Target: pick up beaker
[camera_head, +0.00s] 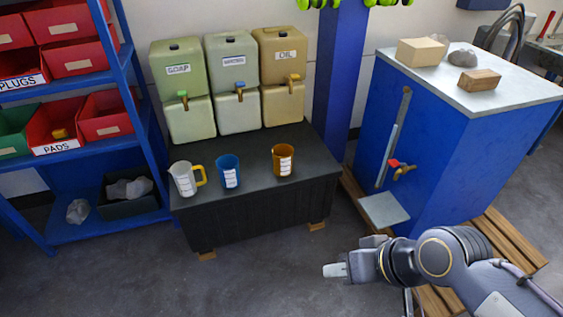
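Three beakers stand upright in a row on the dark low bench (220,241). The clear one (184,180) at the left has a yellow handle. A blue beaker (228,163) stands in the middle and an amber beaker (276,162) at the right; both have white labels. My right gripper (333,270) is in front of the bench, to the right of and nearer than the beakers, over the floor. It points left and touches none of them. Its fingers are seen edge-on, so I cannot tell whether they are apart. My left gripper is out of view.
Soap, water and oil dispensers (231,73) with taps stand behind the beakers. A blue shelf (150,130) with red bins is at the left. A blue cabinet (452,140) with a tap stands on a wooden pallet (502,238) at the right. Floor before the bench is clear.

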